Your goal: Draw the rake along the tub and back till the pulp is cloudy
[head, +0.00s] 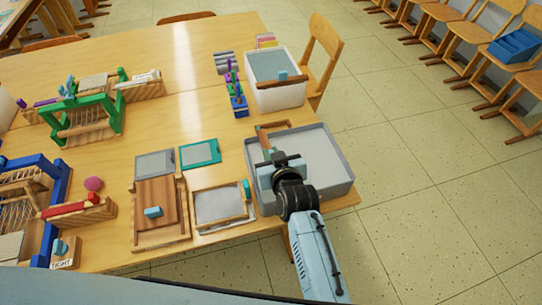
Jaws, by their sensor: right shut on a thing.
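A shallow grey tub (337,183) stands at the table's right front corner. Its inside looks pale grey and even; I cannot tell pulp from floor. A wooden rake (265,141) with a brown crosspiece is at the tub's left side, by its far left corner. My right gripper (268,168) is over the left part of the tub, shut on the rake. The gripper hides the gripped part, and I cannot tell how deep the rake sits. My left gripper is not in view.
Behind the tub stands a white bin (280,98) with a blue-grey surface inside and a brown bar at its near rim. Framed screens (222,205) and a wooden board (158,205) lie left. Looms (85,122) fill the far left. A chair (321,50) stands beyond the bin.

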